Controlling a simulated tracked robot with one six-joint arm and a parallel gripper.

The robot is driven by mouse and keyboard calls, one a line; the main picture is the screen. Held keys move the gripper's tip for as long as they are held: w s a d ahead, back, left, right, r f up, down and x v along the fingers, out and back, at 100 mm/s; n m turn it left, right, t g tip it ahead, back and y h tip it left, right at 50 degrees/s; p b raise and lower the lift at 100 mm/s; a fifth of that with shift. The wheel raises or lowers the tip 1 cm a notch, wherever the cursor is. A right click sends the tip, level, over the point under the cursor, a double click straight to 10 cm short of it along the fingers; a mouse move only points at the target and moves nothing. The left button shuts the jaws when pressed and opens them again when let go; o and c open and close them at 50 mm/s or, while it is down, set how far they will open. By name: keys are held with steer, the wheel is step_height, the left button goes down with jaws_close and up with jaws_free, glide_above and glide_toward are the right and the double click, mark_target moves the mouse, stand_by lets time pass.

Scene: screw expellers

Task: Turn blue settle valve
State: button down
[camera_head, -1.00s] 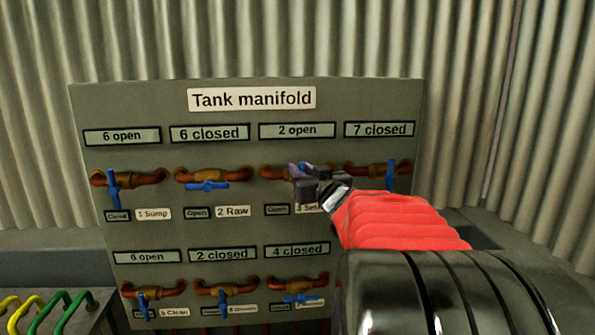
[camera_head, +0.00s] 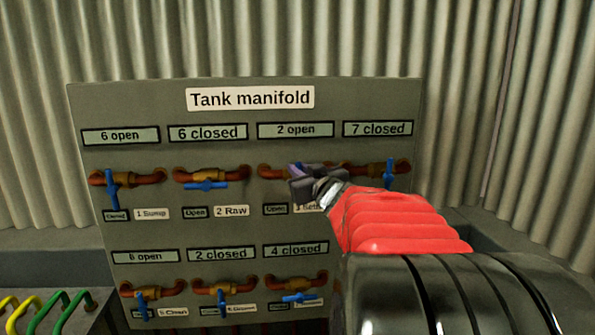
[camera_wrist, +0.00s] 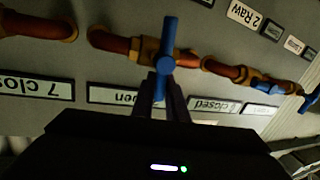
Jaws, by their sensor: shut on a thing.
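The settle valve is third in the top row of the panel, under the "2 open" display (camera_head: 296,130). Its label (camera_head: 308,207) is partly hidden by my gripper. In the wrist view its blue handle (camera_wrist: 168,45) stands roughly across the orange-brown pipe, on a brass valve body (camera_wrist: 149,50). My gripper (camera_head: 297,176) is at this valve and covers most of it in the head view. In the wrist view my gripper's dark fingers (camera_wrist: 160,90) are shut on the near end of the blue handle.
The tank manifold panel (camera_head: 375,98) holds several other blue-handled valves. The 2 Raw valve (camera_head: 206,185) is left of my gripper, the "7 closed" valve (camera_head: 389,171) right. Another valve (camera_head: 298,297) sits below. Green and yellow handles stand at lower left.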

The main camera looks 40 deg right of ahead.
steer(key=n+g, duration=0.1)
steer(key=n, duration=0.2)
steer(key=w+a+f+n+g, duration=0.1)
steer(key=n, duration=0.2)
steer(key=a+f+n+h, duration=0.1)
steer(key=n, duration=0.2)
steer(key=shift+w+a+g, duration=0.1)
steer(key=shift+w+g, duration=0.1)
steer(key=shift+g, duration=0.2)
steer(key=shift+f, duration=0.15)
steer(key=c, duration=1.8)
jaws_free()
steer(key=shift+o, duration=0.3)
steer(key=shift+r, duration=0.2)
